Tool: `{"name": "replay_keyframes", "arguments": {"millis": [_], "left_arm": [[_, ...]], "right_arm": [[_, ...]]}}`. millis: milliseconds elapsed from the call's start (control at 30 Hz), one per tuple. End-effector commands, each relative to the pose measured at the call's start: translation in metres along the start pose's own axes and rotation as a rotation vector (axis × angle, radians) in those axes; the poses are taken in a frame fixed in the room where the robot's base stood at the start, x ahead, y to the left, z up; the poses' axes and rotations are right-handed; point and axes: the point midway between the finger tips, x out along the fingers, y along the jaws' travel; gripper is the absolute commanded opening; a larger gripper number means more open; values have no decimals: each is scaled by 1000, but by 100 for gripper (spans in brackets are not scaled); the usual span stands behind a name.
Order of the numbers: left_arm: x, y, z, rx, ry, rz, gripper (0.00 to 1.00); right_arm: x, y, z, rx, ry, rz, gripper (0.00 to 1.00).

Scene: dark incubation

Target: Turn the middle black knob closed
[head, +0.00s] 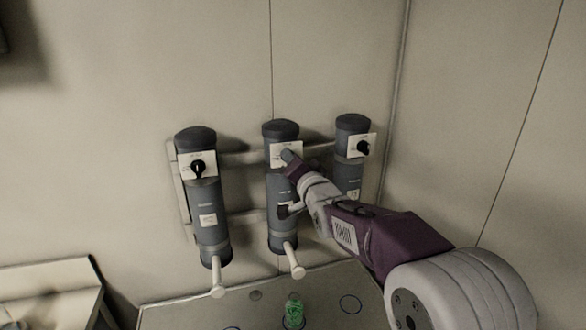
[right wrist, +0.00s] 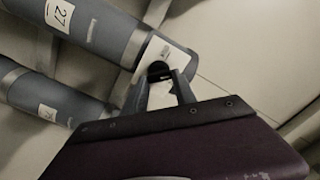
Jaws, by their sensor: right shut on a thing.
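The middle grey cylinder (head: 281,188) hangs upright on the wall rack, with a white plate (head: 293,148) near its top. My right gripper (head: 288,158) reaches in from the right and covers the middle knob in the head view. In the right wrist view, the black knob (right wrist: 158,69) sits on a white plate (right wrist: 176,56) between the fingertips of my right gripper (right wrist: 160,84), which is shut on it. The knob's exact turn angle is hard to tell. My left gripper is not in view.
The left cylinder (head: 207,212) and right cylinder (head: 349,175) flank the middle one. Each has its own black knob, the left (head: 198,168) and the right (head: 363,147). Below stands a table (head: 190,312) with a green bottle (head: 293,311). Pegs jut from the cylinder bottoms.

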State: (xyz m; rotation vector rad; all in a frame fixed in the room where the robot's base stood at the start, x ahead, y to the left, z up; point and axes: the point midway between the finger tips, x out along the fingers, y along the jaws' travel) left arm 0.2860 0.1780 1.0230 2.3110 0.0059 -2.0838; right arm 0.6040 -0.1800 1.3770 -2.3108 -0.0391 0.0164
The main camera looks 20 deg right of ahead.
Motion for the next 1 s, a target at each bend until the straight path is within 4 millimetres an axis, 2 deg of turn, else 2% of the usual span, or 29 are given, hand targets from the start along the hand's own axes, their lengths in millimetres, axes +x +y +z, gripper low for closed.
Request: {"name": "replay_keyframes", "arguments": {"millis": [200,600,1000], "left_arm": [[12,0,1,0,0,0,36],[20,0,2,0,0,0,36],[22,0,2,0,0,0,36]], "right_arm": [[0,3,2,203,-1,1,0],[0,4,2,541,-1,2,0],[0,4,2,723,-2,3,0]]}}
